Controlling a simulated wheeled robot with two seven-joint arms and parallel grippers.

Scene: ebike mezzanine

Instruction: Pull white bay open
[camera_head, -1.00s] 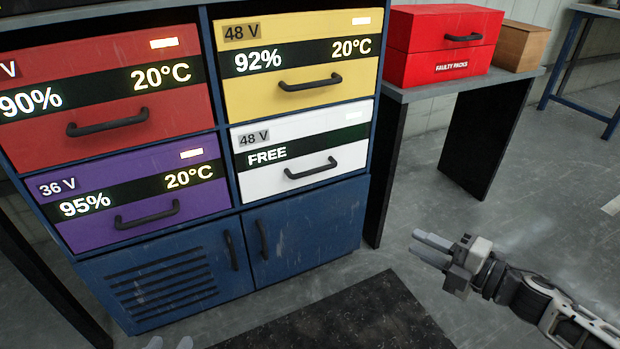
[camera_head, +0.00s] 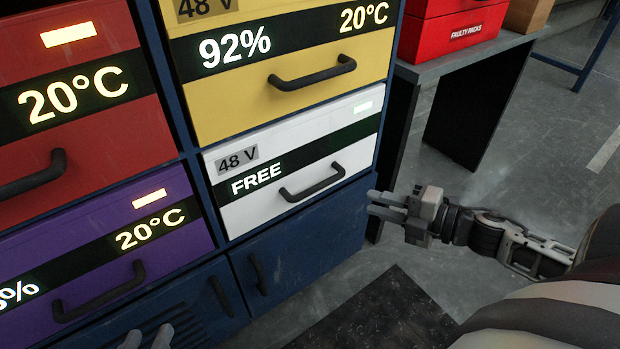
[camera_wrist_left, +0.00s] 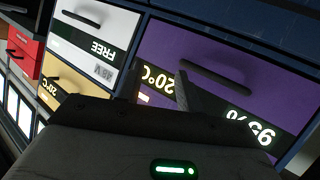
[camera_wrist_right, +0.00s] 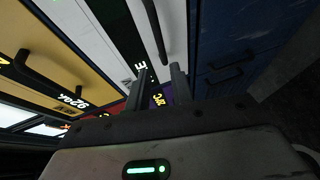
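The white bay (camera_head: 300,150), marked 48 V and FREE, sits below the yellow bay, its front flush with the cabinet. Its dark bar handle (camera_head: 312,183) is low on the front. My right gripper (camera_head: 372,204) is open and empty, just right of the bay's lower right corner. In the right wrist view, the white front (camera_wrist_right: 82,38) and a dark handle (camera_wrist_right: 155,30) show beyond the parted fingers (camera_wrist_right: 158,82). My left gripper (camera_head: 147,338) is open, its tips low in front of the cabinet. The left wrist view shows the white bay (camera_wrist_left: 115,22) upside down.
A yellow bay (camera_head: 235,104), red bay (camera_head: 95,184) and purple bay (camera_head: 185,235) surround it. Blue doors (camera_head: 310,240) are below. A side table (camera_head: 470,57) with a red box (camera_head: 450,38) stands right. Floor (camera_head: 510,160) is open at right.

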